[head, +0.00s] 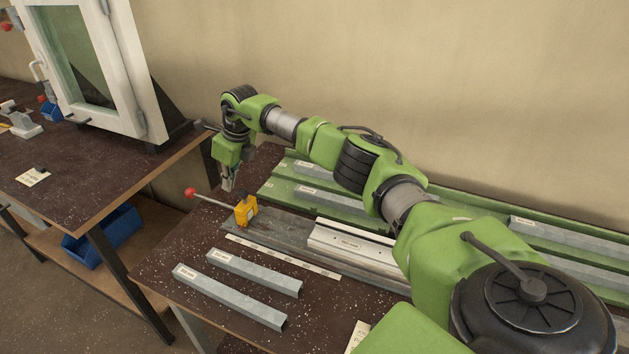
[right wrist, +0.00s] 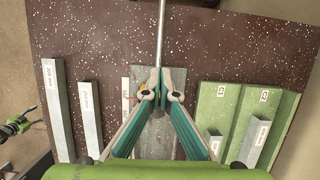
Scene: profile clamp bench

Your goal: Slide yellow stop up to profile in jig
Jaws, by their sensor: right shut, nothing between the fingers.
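The yellow stop (head: 246,210) stands on the left part of the grey jig plate (head: 275,232). A thin rod with a red knob (head: 190,192) runs from the stop out to the left. The pale metal profile (head: 350,242) lies in the jig to the right, with a gap between it and the stop. My right gripper (head: 227,186) points down, shut and empty, above and behind the rod, a little left of the stop. In the right wrist view its fingertips (right wrist: 160,94) hide most of the stop; only a bit of yellow shows. My left gripper is not seen.
Two loose grey profiles (head: 255,272) (head: 228,296) lie at the front, beside a white scale strip (head: 283,257). A green rack (head: 275,187) with labelled profiles runs along the back. A second bench (head: 95,185) with a white frame stands left, across a gap.

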